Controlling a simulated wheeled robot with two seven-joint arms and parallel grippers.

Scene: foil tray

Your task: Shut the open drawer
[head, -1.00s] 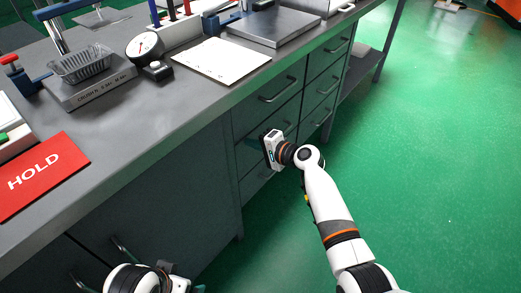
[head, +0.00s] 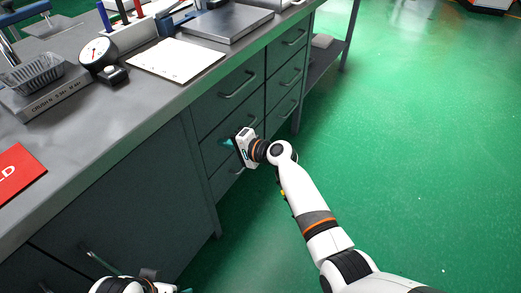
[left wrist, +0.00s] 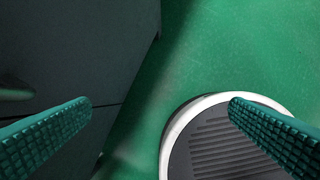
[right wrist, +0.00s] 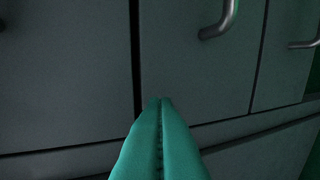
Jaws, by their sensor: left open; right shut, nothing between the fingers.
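The bench's drawer fronts (head: 236,98) stand in two columns under the worktop, with bar handles. No drawer visibly sticks out in the head view; part of the left column's middle front is hidden behind my right gripper (head: 228,143). That gripper is shut and empty, with its fingers toward this front. In the right wrist view its closed fingertips (right wrist: 160,102) are at a grey drawer front (right wrist: 195,75); whether they touch it I cannot tell. My left gripper (left wrist: 160,105) is open and empty, low beside the bench; only part of it shows at the head view's bottom edge.
The green floor (head: 430,150) to the right is clear.

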